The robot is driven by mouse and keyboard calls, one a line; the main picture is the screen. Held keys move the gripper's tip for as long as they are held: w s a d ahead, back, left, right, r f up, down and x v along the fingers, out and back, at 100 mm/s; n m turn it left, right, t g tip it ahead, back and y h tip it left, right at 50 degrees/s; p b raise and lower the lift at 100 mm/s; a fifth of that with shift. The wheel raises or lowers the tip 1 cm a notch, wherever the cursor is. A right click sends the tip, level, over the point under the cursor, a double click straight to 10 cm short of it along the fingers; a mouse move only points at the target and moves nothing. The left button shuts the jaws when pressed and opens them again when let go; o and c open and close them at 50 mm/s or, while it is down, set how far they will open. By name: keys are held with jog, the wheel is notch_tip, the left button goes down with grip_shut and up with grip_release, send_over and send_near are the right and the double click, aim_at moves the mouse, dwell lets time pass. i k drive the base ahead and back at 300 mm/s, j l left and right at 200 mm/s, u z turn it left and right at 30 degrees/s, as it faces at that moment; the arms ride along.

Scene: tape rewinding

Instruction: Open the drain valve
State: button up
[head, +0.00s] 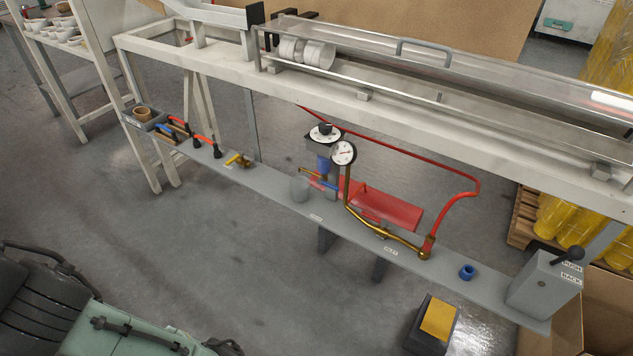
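I cannot tell for sure which valve is the drain valve, as the small labels are mostly too blurred to read. A blue round knob (467,272) sits near the shelf's right end. Handle positions are too small to read as open or closed. My gripper is not in view.
A lever box (545,288) stands at the right end. Open floor (190,250) lies in front.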

aim_at(319, 181)
jog(key=i+j+z, duration=0.15)
jog(key=z, duration=0.3)
jog(key=i+j+z, duration=0.15)
jog(key=j+z, duration=0.15)
jog(key=z, duration=0.15)
jog(key=i+j, duration=0.1)
jog(key=j, duration=0.3)
jog(key=i+j+z, duration=0.15)
jog(key=j, duration=0.3)
jog(key=i+j, duration=0.1)
jog(key=j, duration=0.3)
jog(key=i+j+z, duration=0.15)
jog(key=j, duration=0.3)
jog(key=k+l+z, duration=0.15)
jog(key=l, duration=0.3)
jog(key=k+l+z, duration=0.15)
jog(key=l, duration=0.35)
jog(key=l+z, duration=0.15)
jog(key=l, duration=0.3)
